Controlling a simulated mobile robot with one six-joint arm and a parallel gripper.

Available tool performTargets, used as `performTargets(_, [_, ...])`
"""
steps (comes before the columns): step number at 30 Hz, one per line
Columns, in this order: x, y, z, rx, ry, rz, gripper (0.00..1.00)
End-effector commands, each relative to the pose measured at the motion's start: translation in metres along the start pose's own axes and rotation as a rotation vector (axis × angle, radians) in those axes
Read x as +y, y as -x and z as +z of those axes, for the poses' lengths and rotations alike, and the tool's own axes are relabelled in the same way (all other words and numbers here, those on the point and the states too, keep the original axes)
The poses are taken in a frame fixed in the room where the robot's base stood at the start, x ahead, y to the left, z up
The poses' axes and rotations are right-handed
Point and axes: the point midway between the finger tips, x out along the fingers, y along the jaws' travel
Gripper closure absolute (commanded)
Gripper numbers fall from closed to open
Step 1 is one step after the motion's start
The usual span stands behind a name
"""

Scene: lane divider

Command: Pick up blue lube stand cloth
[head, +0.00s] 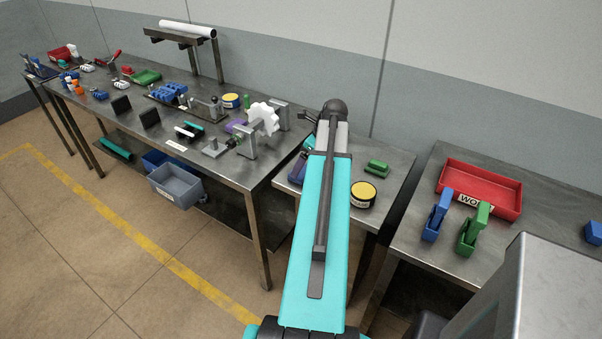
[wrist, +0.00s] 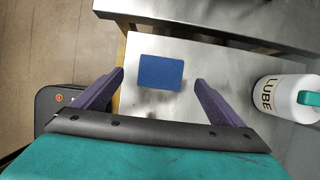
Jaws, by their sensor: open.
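A flat blue rectangular cloth (wrist: 161,72) lies on the grey metal stand top in the wrist view. My gripper (wrist: 159,78) is open, its two purple fingers spread to the left and right of the cloth. Nothing is held between the fingers, and a soft shadow falls at the cloth's near edge. A white bottle labelled LUBE (wrist: 275,95) with a teal cap lies to the right in the wrist view. In the head view my teal arm crosses the small middle table (head: 395,155); I cannot make out the cloth there.
On the middle table are a yellow-topped round tin (head: 363,192) and a green block (head: 377,167). A long cluttered workbench (head: 235,177) stands left. A right table holds a red tray (head: 480,187), blue clamp (head: 437,215) and green clamp (head: 472,230). Floor is open in front.

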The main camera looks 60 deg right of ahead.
Motion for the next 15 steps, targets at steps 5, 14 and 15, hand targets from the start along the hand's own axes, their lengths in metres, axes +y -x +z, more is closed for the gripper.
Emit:
performTargets(5, [0.000,0.000,0.000,0.000,0.000,0.000,0.08])
performTargets(14, [-0.001,-0.009,0.001,0.001,0.000,0.003,0.08])
performTargets(15, [-0.001,-0.012,0.001,0.001,0.000,0.003,0.08])
